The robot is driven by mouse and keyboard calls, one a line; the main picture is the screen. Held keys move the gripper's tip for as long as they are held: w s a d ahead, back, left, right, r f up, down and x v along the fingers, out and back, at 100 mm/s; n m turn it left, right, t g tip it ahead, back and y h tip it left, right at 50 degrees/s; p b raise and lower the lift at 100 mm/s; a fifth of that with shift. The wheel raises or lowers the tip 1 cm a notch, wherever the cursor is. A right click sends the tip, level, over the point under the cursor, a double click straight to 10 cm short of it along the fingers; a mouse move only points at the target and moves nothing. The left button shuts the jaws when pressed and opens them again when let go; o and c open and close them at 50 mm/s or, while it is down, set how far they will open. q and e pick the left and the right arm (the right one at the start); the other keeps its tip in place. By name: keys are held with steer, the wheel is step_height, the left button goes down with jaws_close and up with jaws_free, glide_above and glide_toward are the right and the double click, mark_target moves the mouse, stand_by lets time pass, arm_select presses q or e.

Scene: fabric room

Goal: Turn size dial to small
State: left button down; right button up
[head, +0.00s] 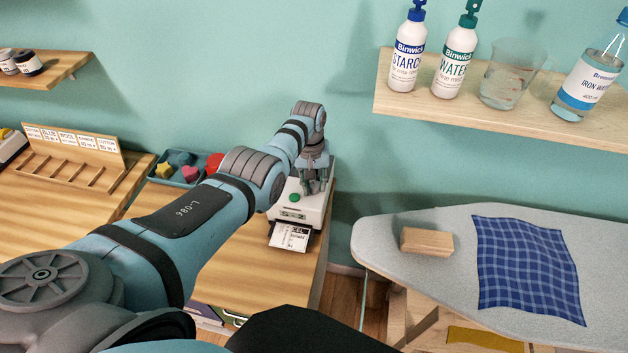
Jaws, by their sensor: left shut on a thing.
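A white label machine (299,222) stands on the wooden table near its right end. It has a green button (295,198) on its front part and a printed label (290,236) hanging out below. My left arm reaches across the table from the left, and my left gripper (314,186) points down onto the back part of the machine. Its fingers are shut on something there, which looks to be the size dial. The dial is hidden by the fingers, so its setting cannot be read. My right gripper is not in view.
An ironing board (390,232) stands to the right with a wooden block (426,242) and a blue checked cloth (530,265). A wall shelf (440,103) holds bottles and a glass. A tray (155,181) of colored pieces and a card rack (75,150) are at left.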

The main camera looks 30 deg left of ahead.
mark_target(312, 185)
arm_select(q)
steer(key=shift+w+r, duration=0.1)
steer(key=shift+w, duration=0.05)
stand_by(0.3)
steer(key=c, duration=1.4)
jaws_free()
steer(key=shift+o, duration=0.5)
step_height(312, 185, up, 12)
steer(key=shift+a, duration=0.35)
steer(key=shift+f, duration=0.2)
